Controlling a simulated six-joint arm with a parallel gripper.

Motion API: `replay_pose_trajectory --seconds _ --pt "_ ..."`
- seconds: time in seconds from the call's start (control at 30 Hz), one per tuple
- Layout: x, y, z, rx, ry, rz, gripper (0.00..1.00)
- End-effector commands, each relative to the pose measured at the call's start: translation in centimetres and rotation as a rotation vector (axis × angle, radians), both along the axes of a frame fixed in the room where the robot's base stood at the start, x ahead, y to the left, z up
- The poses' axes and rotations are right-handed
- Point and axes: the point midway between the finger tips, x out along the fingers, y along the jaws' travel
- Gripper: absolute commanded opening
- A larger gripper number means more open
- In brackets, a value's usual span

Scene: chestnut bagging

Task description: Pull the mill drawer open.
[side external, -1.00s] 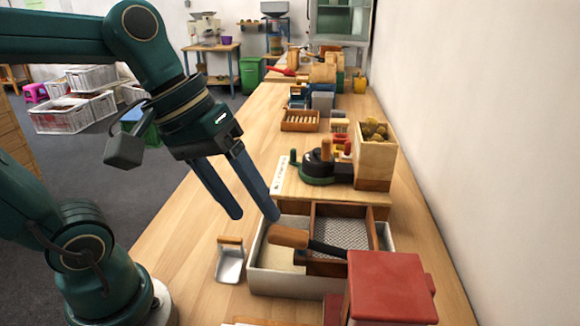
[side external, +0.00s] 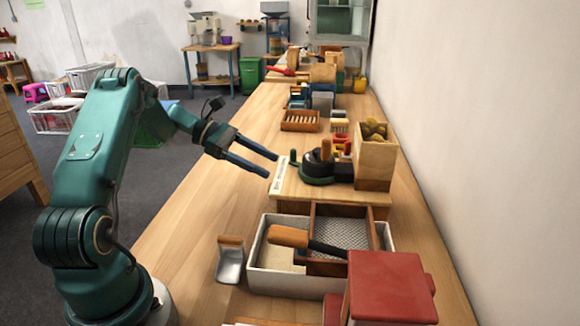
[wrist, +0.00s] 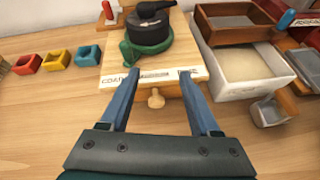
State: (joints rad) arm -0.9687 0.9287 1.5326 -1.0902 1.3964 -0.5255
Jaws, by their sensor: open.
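The mill (side external: 317,166) is a dark round body on a green ring, set on a pale wooden base (side external: 288,188). The wrist view shows the mill (wrist: 150,32) with a lettered white strip (wrist: 150,76) along the base's front edge. Below the strip, a round wooden knob (wrist: 155,98) sticks out from the drawer front (wrist: 172,89), which looks flush with the base. My gripper (side external: 270,165) is open and empty, level and pointing at the base. In the wrist view its two blue fingers lie on either side of the knob; whether they touch it cannot be told.
A white tray (wrist: 225,92) with a brown wooden box stands beside the base, with a metal scoop (side external: 230,262) by it. Red, yellow and blue small bins (wrist: 57,59) lie on the other side. A wooden box of chestnuts (side external: 375,155) stands behind. The bench in front is clear.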

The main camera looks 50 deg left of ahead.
Motion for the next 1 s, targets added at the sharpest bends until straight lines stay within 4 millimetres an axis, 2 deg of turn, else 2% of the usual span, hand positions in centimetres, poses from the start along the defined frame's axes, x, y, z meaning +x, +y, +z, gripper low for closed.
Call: replay_pose_trajectory --seconds 0.03,0.1,0.2,0.3,0.7,1.0 --pt "-0.5 1.2 -1.4 -0.035 0.016 0.045 0.63" --pt "-1.2 2.2 -2.8 -0.068 0.035 0.084 0.63" --pt "-2.2 3.1 -4.2 -0.107 0.058 0.124 0.63" --pt "-2.5 3.5 -4.7 -0.121 0.065 0.145 0.63" --pt "0.3 0.6 -6.3 -0.116 0.064 0.144 0.63" --pt "0.6 0.3 -6.5 -0.115 0.065 0.145 0.63"
